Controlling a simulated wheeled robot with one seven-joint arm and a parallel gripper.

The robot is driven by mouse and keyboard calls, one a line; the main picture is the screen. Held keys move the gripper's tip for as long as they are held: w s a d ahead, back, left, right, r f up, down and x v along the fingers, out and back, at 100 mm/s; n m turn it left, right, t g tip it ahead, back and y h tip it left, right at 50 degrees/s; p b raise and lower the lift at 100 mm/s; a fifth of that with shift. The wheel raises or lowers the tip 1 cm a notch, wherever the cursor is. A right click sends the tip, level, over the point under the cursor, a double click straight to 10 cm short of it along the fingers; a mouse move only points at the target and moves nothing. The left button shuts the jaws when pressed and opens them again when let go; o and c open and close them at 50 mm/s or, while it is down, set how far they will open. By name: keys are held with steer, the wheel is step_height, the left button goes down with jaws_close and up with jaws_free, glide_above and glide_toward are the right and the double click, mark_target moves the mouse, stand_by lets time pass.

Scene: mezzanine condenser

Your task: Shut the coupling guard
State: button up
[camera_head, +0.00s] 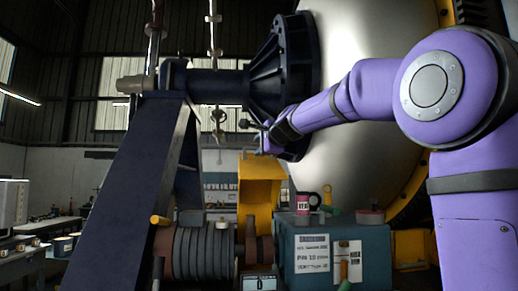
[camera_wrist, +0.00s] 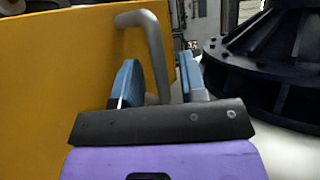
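The yellow coupling guard (camera_head: 260,185) stands raised above the shaft in the head view, its upper edge beside my gripper (camera_head: 268,137). In the wrist view the guard's yellow face (camera_wrist: 60,90) fills the left side and carries a grey bent bar handle (camera_wrist: 157,55). My gripper (camera_wrist: 160,78) shows two blue-padded fingers set apart. One leg of the handle runs between them in the picture, with a visible gap to each finger. I cannot tell how deep the handle sits between the fingers.
A dark flanged hub (camera_head: 282,80) and a large silver dome (camera_head: 360,110) stand close behind and right of my gripper. A dark slanted support (camera_head: 125,190) rises at left.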

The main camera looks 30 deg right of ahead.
steer(key=shift+x, duration=0.8)
jaws_close()
steer(key=shift+a, duration=0.1)
steer(key=shift+s+f, duration=0.1)
steer(key=shift+f, duration=0.05)
